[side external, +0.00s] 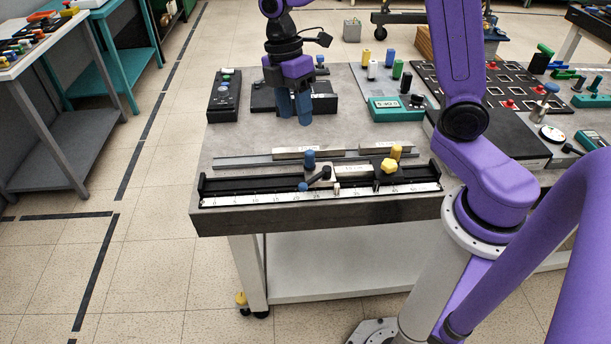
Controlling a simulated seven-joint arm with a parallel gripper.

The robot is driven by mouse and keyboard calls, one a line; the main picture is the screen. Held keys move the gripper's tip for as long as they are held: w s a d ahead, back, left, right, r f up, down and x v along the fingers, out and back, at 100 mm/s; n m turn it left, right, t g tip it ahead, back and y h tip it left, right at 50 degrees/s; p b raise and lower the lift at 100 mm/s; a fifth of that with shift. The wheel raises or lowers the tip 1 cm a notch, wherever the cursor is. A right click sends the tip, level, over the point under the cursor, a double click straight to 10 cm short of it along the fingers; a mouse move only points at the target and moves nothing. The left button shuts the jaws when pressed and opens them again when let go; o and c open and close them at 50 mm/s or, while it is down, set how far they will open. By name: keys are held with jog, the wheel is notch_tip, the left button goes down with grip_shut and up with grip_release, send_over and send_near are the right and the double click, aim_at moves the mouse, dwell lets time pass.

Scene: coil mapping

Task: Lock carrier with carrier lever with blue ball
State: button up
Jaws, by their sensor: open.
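The carrier (352,171) is a pale block on the black rail with a white ruler scale (250,197) near the table's front edge. A short black lever (318,176) slants at the carrier's left side, with a blue ball (303,187) at its lower left end. A yellow star knob (388,166) is at the carrier's right. My gripper (295,118) points down behind and above the rail, apart from the lever. Its blue fingers are open, and no object shows between them.
Pale bars (300,152) lie behind the rail. A dark button box (224,95) and a teal meter (397,109) stand farther back, near several coloured cylinders (372,70). The tabletop at the left (235,140) is clear.

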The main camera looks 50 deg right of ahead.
aim_at(315, 180)
jog(key=s+f, duration=0.1)
jog(key=f, duration=0.4)
jog(key=s+f, duration=0.1)
jog(key=f, duration=0.5)
jog(key=s+f, duration=0.1)
jog(key=f, duration=0.5)
jog(key=shift+a, duration=0.15)
grip_shut()
